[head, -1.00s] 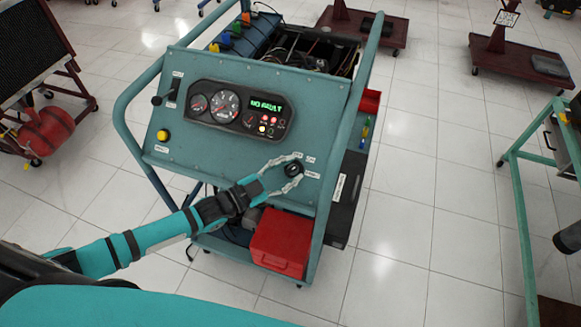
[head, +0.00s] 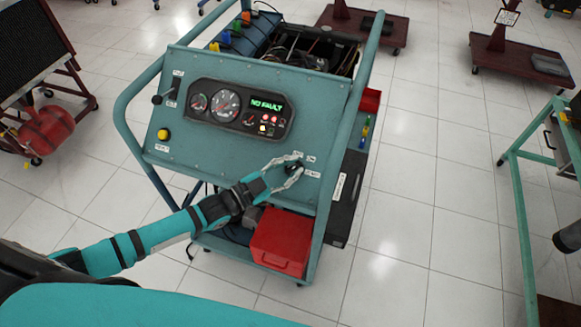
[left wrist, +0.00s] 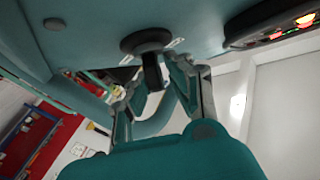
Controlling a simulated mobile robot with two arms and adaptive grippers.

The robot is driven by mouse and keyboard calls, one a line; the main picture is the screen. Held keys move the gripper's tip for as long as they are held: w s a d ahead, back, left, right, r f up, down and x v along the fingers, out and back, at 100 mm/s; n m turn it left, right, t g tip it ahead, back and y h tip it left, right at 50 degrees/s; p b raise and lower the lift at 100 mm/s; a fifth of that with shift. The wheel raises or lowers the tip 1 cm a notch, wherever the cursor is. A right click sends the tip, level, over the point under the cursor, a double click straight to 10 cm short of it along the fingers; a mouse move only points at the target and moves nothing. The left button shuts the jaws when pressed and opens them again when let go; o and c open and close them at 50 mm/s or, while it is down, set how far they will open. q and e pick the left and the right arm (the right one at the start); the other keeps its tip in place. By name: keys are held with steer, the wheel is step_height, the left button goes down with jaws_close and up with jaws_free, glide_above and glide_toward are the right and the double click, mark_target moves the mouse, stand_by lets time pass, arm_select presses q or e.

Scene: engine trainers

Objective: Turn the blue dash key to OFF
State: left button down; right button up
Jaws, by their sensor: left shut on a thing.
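The dash key is dark, nearly black, in the left wrist view (left wrist: 152,72), standing out from a round black switch on the teal dash panel (head: 215,155). In the head view the switch (head: 297,167) sits at the panel's lower right with small white labels around it, partly hidden by the fingers. My left gripper (head: 292,174) reaches in from the lower left and is shut on the key; its two fingers flank the key in the left wrist view (left wrist: 158,80). The label the key points to is too small to read. My right gripper is not in view.
The panel also has a gauge cluster (head: 238,110) with a green "NO FAULT" display, a yellow button (head: 163,134) and a black lever (head: 164,96). Teal frame tubes (head: 335,165) flank the panel. A red box (head: 281,238) is below. Open tiled floor lies to the right.

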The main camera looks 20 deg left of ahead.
arm_select(q)
steer(key=shift+s+d+f+n, duration=0.1)
steer(key=shift+s+f+n, duration=0.15)
steer(key=shift+f+n, duration=0.05)
steer(key=n+t+y+p, duration=0.1)
steer(key=n+t+y, duration=0.2)
steer(key=n+y, duration=0.1)
steer(key=shift+d+f+n, duration=0.1)
steer(key=shift+n, duration=0.4)
steer(key=shift+n+t+y, duration=0.55)
steer(key=shift+n+y, duration=1)
steer(key=shift+n, duration=0.15)
steer(key=shift+n+t+y, duration=0.55)
steer(key=shift+n+y, duration=1)
steer(key=shift+n, duration=0.15)
steer(key=c, duration=1.4)
jaws_free()
steer(key=shift+o, duration=0.2)
steer(key=shift+w+r+y, duration=0.15)
steer(key=shift+r+y, duration=0.05)
steer(key=shift+y, duration=0.1)
